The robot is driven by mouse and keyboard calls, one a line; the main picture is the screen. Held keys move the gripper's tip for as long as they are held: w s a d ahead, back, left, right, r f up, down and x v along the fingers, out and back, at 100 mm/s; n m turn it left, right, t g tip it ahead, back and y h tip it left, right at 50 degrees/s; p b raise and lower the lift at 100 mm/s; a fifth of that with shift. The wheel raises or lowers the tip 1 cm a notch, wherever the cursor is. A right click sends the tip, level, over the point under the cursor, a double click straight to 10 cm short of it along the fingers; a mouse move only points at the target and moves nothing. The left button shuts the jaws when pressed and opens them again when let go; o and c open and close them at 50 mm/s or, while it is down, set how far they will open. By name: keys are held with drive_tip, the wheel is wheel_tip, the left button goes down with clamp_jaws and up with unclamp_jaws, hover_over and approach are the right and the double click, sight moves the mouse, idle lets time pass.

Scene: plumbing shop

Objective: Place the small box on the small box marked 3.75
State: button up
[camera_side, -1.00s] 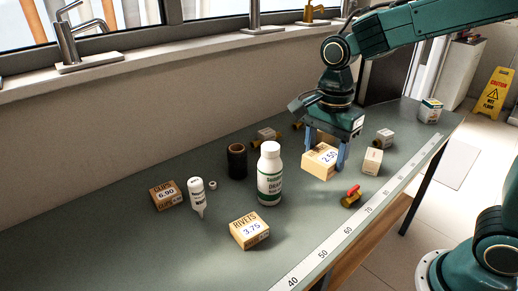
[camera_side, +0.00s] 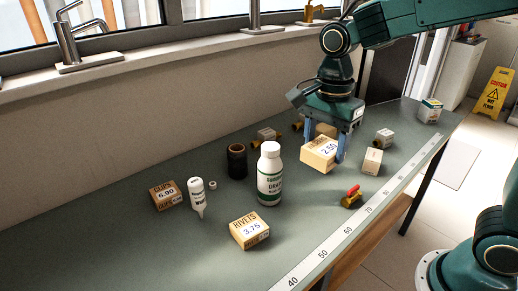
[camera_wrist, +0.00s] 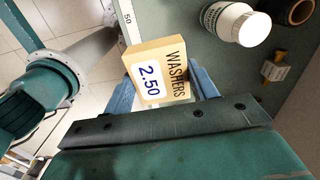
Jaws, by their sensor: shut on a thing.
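My gripper (camera_side: 325,143) is shut on a small box marked 2.50 (camera_side: 318,155), with a blue finger on either side of it. In the wrist view the held box (camera_wrist: 160,72) reads WASHERS and 2.50, and the gripper (camera_wrist: 163,90) grips its sides. The held box looks slightly above the bench; the exact gap is hard to tell. The small box marked 3.75 (camera_side: 249,230), labelled RIVETS, lies on the bench at the front, to the left of my gripper. Its top is bare.
A white bottle (camera_side: 269,175) stands between the held box and the 3.75 box. A dark cylinder (camera_side: 237,161), a small white bottle (camera_side: 197,196) and a 6.90 box (camera_side: 166,194) are farther left. A red-handled valve (camera_side: 351,197) and a small box (camera_side: 372,161) lie near the gripper.

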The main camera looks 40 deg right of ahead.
wheel_tip(320, 180, up, 3)
hover_over(249, 226)
drive_tip(key=d, duration=0.1)
drive_tip(key=a, duration=0.1)
drive_tip(key=shift+m, duration=0.3)
wheel_tip(249, 226, down, 20)
drive_tip(key=shift+r, duration=0.25)
idle(0.7)
drive_tip(key=shift+f, duration=0.1)
drive_tip(key=o, duration=1)
wheel_tip(249, 226, up, 12)
idle(0.4)
